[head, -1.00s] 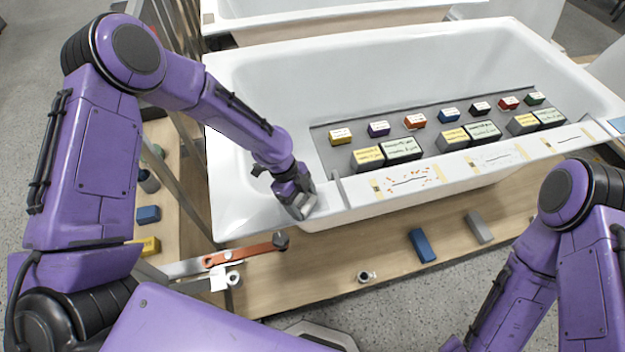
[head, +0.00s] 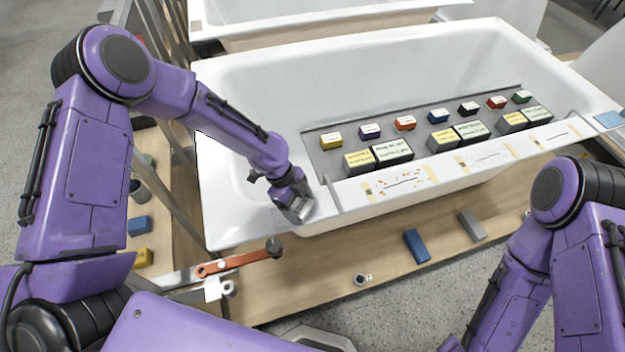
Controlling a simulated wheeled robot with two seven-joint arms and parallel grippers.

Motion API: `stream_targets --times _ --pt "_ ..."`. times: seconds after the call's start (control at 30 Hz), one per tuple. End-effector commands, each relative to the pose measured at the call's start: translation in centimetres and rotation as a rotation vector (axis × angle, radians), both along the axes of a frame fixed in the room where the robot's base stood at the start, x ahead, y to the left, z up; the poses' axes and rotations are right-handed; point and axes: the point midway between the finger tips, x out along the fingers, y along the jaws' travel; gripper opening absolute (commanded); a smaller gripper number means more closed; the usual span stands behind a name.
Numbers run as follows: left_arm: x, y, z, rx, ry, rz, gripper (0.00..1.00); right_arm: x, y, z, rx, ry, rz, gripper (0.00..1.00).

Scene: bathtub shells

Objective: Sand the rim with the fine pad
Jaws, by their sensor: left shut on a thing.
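The white bathtub shell (head: 240,160) lies across the middle of the head view, its near rim (head: 235,228) facing me. My left gripper (head: 298,210) is at this rim, left of a small upright strip (head: 332,194). It is shut on a small grey piece, mostly hidden by the fingers; I take it for the pad but cannot read which grade. The piece is at the rim surface; exact contact is hard to tell. My right arm shows at the right, but its gripper is out of view.
Inside the tub, a grey mat (head: 316,150) bears several coloured, labelled blocks. Marked, taped panels (head: 400,183) line the near rim to the right. A blue block (head: 415,246) and a grey block (head: 471,226) lie on the wooden board below. An orange-handled tool (head: 238,262) lies at the left.

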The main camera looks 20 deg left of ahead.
Motion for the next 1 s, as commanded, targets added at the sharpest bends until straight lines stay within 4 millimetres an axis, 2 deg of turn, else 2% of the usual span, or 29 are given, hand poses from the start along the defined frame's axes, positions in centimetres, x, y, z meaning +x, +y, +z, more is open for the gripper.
stream_targets --times 0.27,0.4,1.0 --pt "0.2 -1.5 0.2 0.000 -0.001 0.014 0.50 0.0 0.0 -0.1 0.000 0.000 0.000 0.43" --pt "0.1 -1.5 2.4 0.000 -0.001 0.015 0.50 0.0 0.0 1.3 0.000 0.000 0.000 0.43" --pt "0.1 -1.6 7.6 0.000 0.000 0.015 0.50 0.0 0.0 5.7 0.000 0.000 0.000 0.43"
